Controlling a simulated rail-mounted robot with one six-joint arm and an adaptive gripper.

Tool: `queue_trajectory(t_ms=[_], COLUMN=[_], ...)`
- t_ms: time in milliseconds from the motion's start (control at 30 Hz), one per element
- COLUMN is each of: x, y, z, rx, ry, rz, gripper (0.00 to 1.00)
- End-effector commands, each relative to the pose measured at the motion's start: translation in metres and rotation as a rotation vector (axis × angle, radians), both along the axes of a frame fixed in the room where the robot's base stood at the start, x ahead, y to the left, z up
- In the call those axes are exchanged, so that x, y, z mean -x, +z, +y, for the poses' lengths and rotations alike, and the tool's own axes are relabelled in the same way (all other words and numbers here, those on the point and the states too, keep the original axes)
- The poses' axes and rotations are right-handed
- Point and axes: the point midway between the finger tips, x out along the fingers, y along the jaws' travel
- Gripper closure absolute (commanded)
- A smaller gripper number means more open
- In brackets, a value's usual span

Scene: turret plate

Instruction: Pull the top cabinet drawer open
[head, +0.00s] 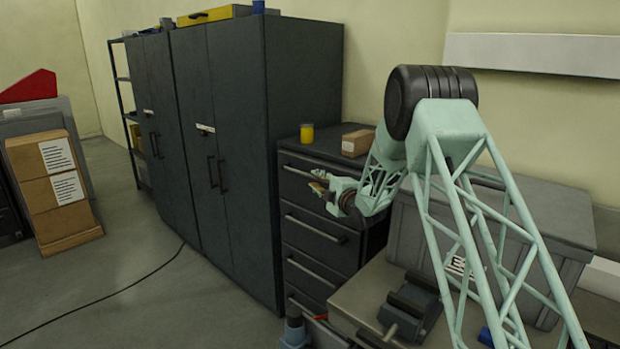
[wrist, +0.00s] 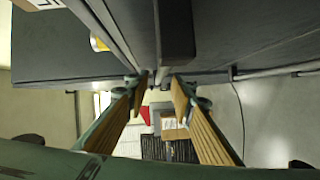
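The dark grey drawer cabinet (head: 320,235) stands beside the tall cabinets in the head view. Its top drawer (head: 290,163) looks shut, flush with the drawers below. The top drawer's long bar handle (head: 297,172) is partly hidden by my gripper (head: 322,185), which is at the drawer front. In the wrist view, a dark bar (wrist: 175,30), seemingly this handle, runs down from the top edge towards the gap between the fingertips. My gripper (wrist: 160,84) is open, its two ribbed fingers apart. I cannot tell whether the bar lies fully between them.
A large grey bin (head: 520,215) and a workbench with a vise (head: 410,305) are at right. The floor (head: 190,300) left of the drawers is open, with a cable across it.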

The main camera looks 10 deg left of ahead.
Motion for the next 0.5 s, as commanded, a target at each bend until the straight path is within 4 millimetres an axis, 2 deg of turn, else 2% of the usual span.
queue_trajectory(t_ms=[300, 500], x=[-0.032, -0.045], y=[-0.004, -0.004], z=[0.021, 0.029], rx=[0.000, 0.000], ry=[0.001, 0.001], rz=[0.000, -0.001], gripper=[0.77, 0.77])
